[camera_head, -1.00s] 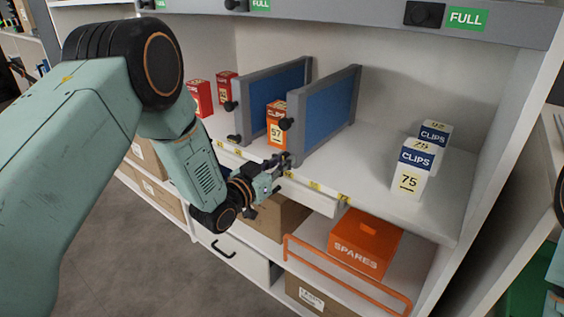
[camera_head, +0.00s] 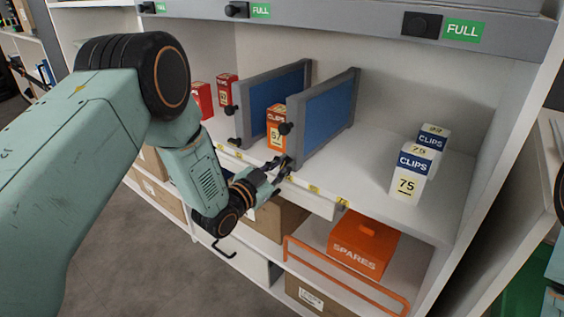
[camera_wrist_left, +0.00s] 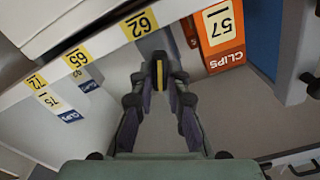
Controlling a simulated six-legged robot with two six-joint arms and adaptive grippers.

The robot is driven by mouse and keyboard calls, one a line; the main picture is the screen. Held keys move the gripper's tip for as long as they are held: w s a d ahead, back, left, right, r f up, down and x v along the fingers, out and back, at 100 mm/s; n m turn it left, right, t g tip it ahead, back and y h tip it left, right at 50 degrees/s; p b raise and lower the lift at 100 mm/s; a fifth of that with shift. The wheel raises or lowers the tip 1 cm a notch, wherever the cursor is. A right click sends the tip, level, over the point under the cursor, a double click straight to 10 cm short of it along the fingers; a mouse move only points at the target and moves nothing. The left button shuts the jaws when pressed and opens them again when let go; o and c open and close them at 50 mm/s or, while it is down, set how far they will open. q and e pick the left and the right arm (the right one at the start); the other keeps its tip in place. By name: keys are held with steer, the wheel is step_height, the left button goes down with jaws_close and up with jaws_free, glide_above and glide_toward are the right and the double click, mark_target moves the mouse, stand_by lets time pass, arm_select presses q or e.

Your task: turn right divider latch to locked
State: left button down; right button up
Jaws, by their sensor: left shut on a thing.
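The right divider (camera_head: 328,116) is a blue panel in a grey frame, standing on the middle shelf. A dark knob (camera_head: 286,128) sticks out from its front edge. My left gripper (camera_head: 284,165) is at the foot of that front edge, at the shelf lip. In the left wrist view, its fingers (camera_wrist_left: 160,88) are closed around a small dark and yellow piece, seemingly the right divider latch (camera_wrist_left: 160,70), in front of the grey divider frame (camera_wrist_left: 152,43). The fingers mostly hide the latch, so its setting cannot be read. My right gripper is not in view.
The left divider (camera_head: 272,98) stands beside it, with an orange box marked 57 (camera_head: 277,128) between them. White CLIPS boxes (camera_head: 407,180) stand at the right. Below are an orange SPARES box (camera_head: 362,249) and an orange rail (camera_head: 345,275).

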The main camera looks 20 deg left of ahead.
arm_select(q)
steer(key=m+p, duration=0.2)
steer(key=m, duration=0.4)
steer(key=shift+s+f, duration=0.1)
steer(key=shift+d+f+m+p, duration=0.15)
steer(key=shift+m+p, duration=1)
steer(key=shift+m, duration=2.35)
steer(key=shift+f+m, duration=0.1)
steer(key=shift+m, duration=0.2)
steer(key=c, duration=1.3)
jaws_free()
steer(key=v, duration=1.2)
